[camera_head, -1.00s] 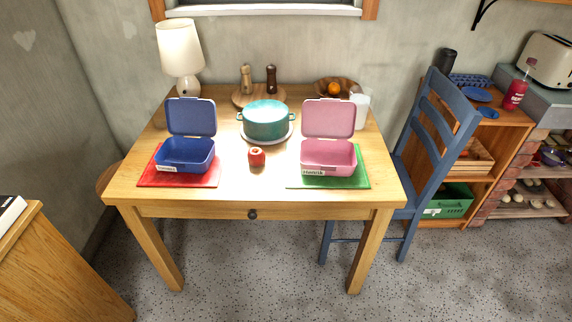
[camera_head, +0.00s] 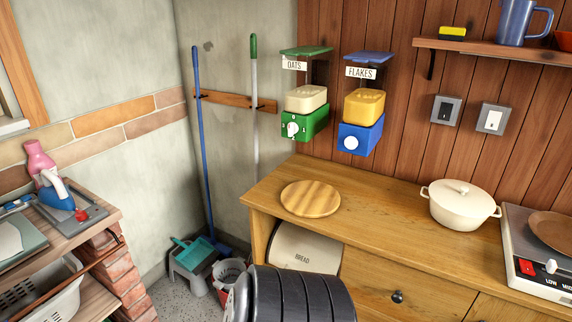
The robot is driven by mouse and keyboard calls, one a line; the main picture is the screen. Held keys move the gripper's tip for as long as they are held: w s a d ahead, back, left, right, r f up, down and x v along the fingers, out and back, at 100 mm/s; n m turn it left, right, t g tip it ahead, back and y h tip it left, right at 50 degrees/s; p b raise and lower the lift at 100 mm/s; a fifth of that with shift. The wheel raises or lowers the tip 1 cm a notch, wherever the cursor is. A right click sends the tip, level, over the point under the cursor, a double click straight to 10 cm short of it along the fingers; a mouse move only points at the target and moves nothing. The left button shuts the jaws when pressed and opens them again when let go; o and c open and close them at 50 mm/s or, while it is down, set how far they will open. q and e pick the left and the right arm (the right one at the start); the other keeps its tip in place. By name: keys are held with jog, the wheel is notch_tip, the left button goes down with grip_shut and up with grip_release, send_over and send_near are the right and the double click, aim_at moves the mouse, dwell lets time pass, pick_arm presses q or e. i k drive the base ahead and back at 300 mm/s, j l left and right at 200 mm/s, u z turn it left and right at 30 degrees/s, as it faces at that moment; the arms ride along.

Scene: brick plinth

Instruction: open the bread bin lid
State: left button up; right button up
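The bread bin (camera_head: 303,249) is cream coloured with the word BREAD on its front. It sits in an open bay under the left end of the wooden counter (camera_head: 400,225). Its visible front is one smooth rounded face, with no gap showing, so the lid looks shut. A dark ribbed shape, which may be part of my own arm, hides its lower part and any handle there. Neither of my grippers is in view.
A round wooden board (camera_head: 310,199) and a cream pot (camera_head: 460,204) stand on the counter. A drawer (camera_head: 375,289) is right of the bin. A stool (camera_head: 193,263) and a bucket (camera_head: 228,277) stand on the floor to its left. A brick plinth (camera_head: 118,270) is farther left.

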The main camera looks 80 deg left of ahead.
aim_at(294, 247)
jog(key=u, duration=2.35)
